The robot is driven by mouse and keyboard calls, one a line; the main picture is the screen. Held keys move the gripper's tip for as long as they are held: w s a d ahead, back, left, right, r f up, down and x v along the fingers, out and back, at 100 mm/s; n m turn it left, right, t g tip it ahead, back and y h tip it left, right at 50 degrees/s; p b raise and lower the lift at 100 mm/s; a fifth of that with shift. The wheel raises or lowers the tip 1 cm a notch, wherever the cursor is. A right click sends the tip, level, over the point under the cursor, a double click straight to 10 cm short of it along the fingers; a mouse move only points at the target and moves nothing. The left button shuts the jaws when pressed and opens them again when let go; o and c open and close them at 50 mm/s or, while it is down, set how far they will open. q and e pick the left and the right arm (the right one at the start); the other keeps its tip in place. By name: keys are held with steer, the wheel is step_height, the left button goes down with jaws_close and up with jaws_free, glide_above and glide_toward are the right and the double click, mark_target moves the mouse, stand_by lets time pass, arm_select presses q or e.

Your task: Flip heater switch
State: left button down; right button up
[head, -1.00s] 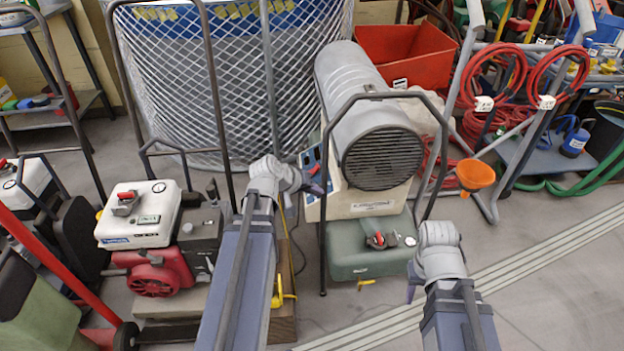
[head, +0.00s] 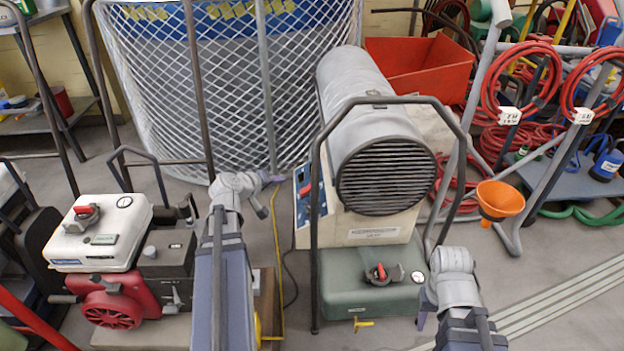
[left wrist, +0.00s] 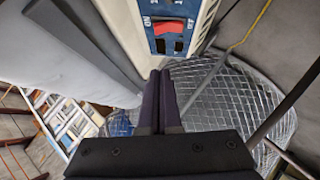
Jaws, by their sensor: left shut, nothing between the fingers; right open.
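The heater (head: 372,110) is a grey cylinder with a dark round grille, on a beige base above a green tank (head: 362,272). A blue panel (head: 303,187) with a red mark is on its left side. In the left wrist view, the red heater switch (left wrist: 168,27) is a rocker on the blue panel (left wrist: 180,47), with lettering beside it. My left gripper (head: 274,178) is shut and empty, left of the panel and apart from it. Its dark fingers (left wrist: 161,76) lie just below the panel in the wrist view. My right gripper (head: 424,308) is low by the tank's right side, open.
A dark tube frame (head: 316,240) surrounds the heater's front. A red and white generator (head: 100,235) stands at left, a mesh cage (head: 235,90) behind. An orange funnel (head: 500,200) and hose rack (head: 545,100) are at right. Floor is clear at lower right.

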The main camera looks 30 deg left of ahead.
arm_select(q)
steer(key=shift+w+a, duration=0.1)
steer(key=shift+w, duration=0.25)
arm_select(e)
steer(key=shift+w, duration=0.35)
arm_select(q)
steer(key=b, duration=0.6)
glide_above(307, 188)
steer(key=s+a, duration=0.2)
steer(key=a, duration=0.1)
step_height(307, 188, down, 6)
steer(key=shift+d+f+b, duration=0.65)
steer(key=shift+d, duration=0.3)
steer(key=shift+w+d+f+b, duration=0.35)
steer(key=shift+d, duration=0.1)
arm_select(e)
step_height(307, 188, down, 8)
